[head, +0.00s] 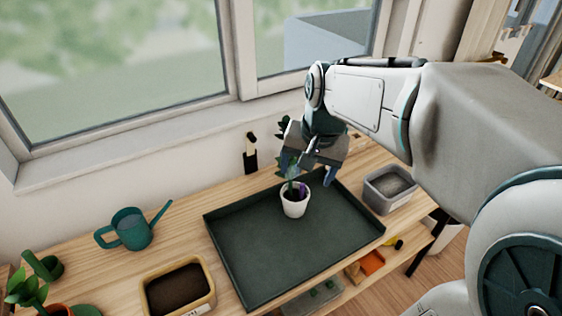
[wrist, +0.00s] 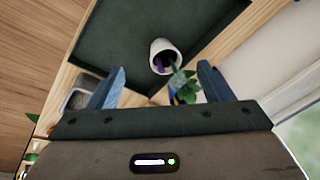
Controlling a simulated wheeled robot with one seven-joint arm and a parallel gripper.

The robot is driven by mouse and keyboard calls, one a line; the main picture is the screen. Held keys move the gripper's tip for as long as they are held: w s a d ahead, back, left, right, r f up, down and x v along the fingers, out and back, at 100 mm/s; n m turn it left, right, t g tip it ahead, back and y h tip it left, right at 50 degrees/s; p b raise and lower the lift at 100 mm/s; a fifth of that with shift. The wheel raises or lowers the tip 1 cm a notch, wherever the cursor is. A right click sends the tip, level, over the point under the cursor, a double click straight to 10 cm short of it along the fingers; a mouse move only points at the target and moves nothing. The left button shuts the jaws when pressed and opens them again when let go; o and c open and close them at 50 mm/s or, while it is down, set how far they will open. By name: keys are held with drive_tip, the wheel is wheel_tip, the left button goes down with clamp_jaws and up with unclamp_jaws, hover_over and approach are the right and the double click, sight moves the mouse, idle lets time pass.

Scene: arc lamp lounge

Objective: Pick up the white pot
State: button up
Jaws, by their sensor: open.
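The white pot (head: 295,203) stands upright on the dark green tray (head: 250,262), near the tray's back edge, with a small green plant and something purple in it. In the wrist view the white pot (wrist: 158,46) shows beyond and between the fingers, with its plant leaning toward my gripper. My gripper (head: 308,172) is open and empty, above and just behind the pot in the head view. In the wrist view both blue fingers of my gripper (wrist: 160,80) are spread apart. Part of the plant is hidden by my gripper in the head view.
A teal watering can (head: 131,229) and a tan soil box (head: 179,290) stand left of the tray. A grey bin (head: 389,188) stands to its right. A dark-handled tool (head: 250,155) is by the window wall. Most of the tray is bare.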

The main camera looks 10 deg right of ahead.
drive_tip(key=w+f+m+b, duration=0.15)
drive_tip(key=w+m, duration=0.55)
drive_tip(key=w, duration=0.7)
drive_tip(key=x, duration=0.7)
drive_tip(key=shift+w+d+f, duration=0.15)
drive_tip(key=shift+w+f, duration=0.05)
drive_tip(key=shift+f, duration=0.2)
drive_tip(key=shift+x, duration=2.7)
drive_tip(key=shift+w+d, duration=0.1)
drive_tip(key=shift+d, duration=0.05)
drive_tip(key=c, duration=1.2)
drive_tip(key=shift+r, duration=0.1)
drive_tip(key=shift+c, duration=0.6)
